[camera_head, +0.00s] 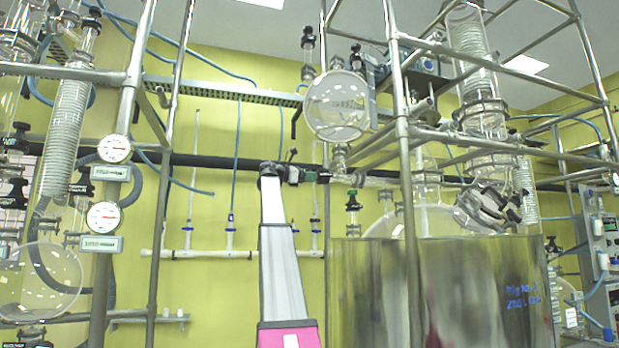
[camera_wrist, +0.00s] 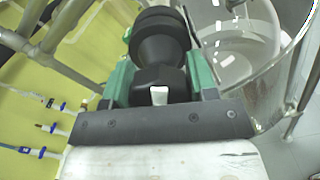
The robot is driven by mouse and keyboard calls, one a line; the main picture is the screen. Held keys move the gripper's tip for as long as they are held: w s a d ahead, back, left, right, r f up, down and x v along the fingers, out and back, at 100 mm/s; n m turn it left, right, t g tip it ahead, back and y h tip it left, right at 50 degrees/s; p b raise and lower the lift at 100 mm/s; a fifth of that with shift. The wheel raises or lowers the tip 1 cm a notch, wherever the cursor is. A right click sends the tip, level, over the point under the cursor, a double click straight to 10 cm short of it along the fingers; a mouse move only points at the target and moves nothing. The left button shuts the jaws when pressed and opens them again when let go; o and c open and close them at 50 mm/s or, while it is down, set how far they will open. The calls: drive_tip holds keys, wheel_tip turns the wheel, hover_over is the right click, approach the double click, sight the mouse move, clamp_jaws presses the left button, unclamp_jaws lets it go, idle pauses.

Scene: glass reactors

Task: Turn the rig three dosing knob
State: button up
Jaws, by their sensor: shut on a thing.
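The dosing knob (camera_wrist: 160,40) is black, round and stepped, and fills the upper middle of the wrist view. My gripper (camera_wrist: 160,76) has its green fingers on either side of the knob's narrower base and is shut on it. In the head view, my gripper (camera_head: 311,176) reaches right from the top of my arm, beside the valve under a round glass flask (camera_head: 337,105). The knob is too small to make out clearly there. No rig number is readable.
Metal frame poles (camera_head: 404,150) stand just right of my gripper. A large shiny vessel (camera_head: 370,290) stands below right. Glassware and gauges (camera_head: 115,149) are on the left. A wall pipe with blue-banded taps (camera_head: 230,254) runs behind my arm.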

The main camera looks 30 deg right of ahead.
drive_tip(key=shift+f+n, duration=0.1)
drive_tip(key=shift+n, duration=3.5)
drive_tip(key=o, duration=0.9)
drive_tip(key=v, duration=1)
drive_tip(key=shift+w+a, duration=0.15)
drive_tip(key=shift+a, duration=0.2)
